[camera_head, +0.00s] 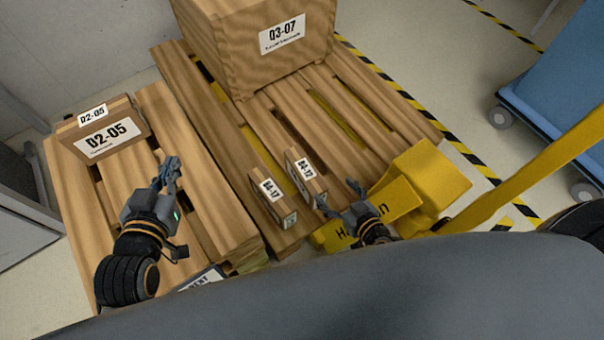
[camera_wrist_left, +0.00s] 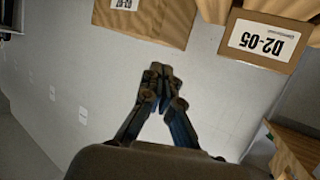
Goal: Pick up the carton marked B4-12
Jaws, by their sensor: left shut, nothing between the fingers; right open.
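Two small brown cartons stand side by side on the right pallet in the head view. The right one (camera_head: 310,184) has a label that seems to end in 4-12; its first letter is hard to read. The left one (camera_head: 284,211) seems to end in 4-17. My right gripper (camera_head: 354,196) is open and empty, just right of the 4-12 carton, with a finger near its side; I cannot tell whether they touch. My left gripper (camera_head: 172,165) is shut and empty above the left pallet; its closed fingers also show in the left wrist view (camera_wrist_left: 162,72).
A carton marked D2-05 (camera_head: 122,148) sits on the left pallet (camera_head: 72,190). A large crate Q3-07 (camera_head: 235,75) stands at the back of the right pallet (camera_head: 400,118). A yellow pallet jack (camera_head: 430,172) is at the right, near a blue covered cart (camera_head: 560,80).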

